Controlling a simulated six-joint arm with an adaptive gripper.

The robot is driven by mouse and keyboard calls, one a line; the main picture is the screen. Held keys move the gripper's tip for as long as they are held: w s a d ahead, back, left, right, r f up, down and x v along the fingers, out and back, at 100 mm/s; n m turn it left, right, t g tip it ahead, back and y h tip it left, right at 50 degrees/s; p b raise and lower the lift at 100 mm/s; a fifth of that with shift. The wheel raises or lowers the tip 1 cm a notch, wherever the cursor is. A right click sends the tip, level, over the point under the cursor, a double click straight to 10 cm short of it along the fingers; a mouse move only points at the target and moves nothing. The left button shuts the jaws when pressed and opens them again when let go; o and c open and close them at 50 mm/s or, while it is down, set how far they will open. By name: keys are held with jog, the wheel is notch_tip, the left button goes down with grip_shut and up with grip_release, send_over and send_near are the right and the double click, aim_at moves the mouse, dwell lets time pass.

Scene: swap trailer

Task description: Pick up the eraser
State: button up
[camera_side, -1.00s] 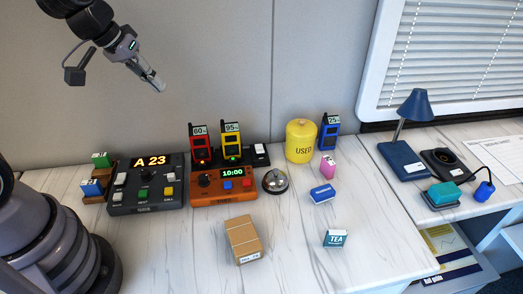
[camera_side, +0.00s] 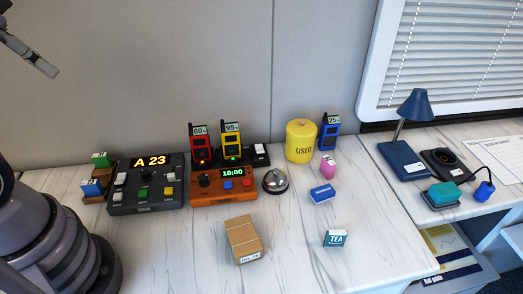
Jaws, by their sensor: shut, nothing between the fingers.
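The eraser is most likely the small blue and white block (camera_side: 322,193) lying on the white marble-look table (camera_side: 320,262), right of the middle; its lettering is too small to read. My gripper (camera_side: 50,70) is at the top left edge of the view, high above the table and far from the block. Its fingers are together with nothing between them. The rest of it is cut off by the picture's edge.
A cardboard box (camera_side: 243,239) and a teal TEA box (camera_side: 335,238) stand in front. A silver bell (camera_side: 275,181), a yellow USED canister (camera_side: 300,141) and an orange timer panel (camera_side: 224,186) surround the block's left and back. Table between the boxes is clear.

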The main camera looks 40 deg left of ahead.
jog(key=o, duration=1.4)
jog(key=w+d+f+n+g+h, duration=0.3)
jog(key=w+d+f+n+h, duration=0.25)
jog(key=w+d, duration=0.4)
jog(key=w+d+f+n+g+h, duration=0.3)
jog(key=w+d+f+n+h, duration=0.3)
jog(key=w+d, duration=0.4)
jog(key=w+d+f+n+t+h, duration=0.25)
jog(key=w+f+n+t, duration=0.25)
jog(key=w+f+n, duration=0.45)
jog(key=n+t+y, duration=0.3)
jog(key=n, duration=0.1)
send_near(320, 190)
jog(key=v, duration=0.3)
jog(key=shift+d+r, duration=0.15)
jog(key=shift+r, duration=0.05)
jog(key=shift+w+d+f, duration=0.1)
jog(key=shift+f, duration=0.25)
jog(key=x, duration=1.3)
jog(key=shift+w, duration=0.2)
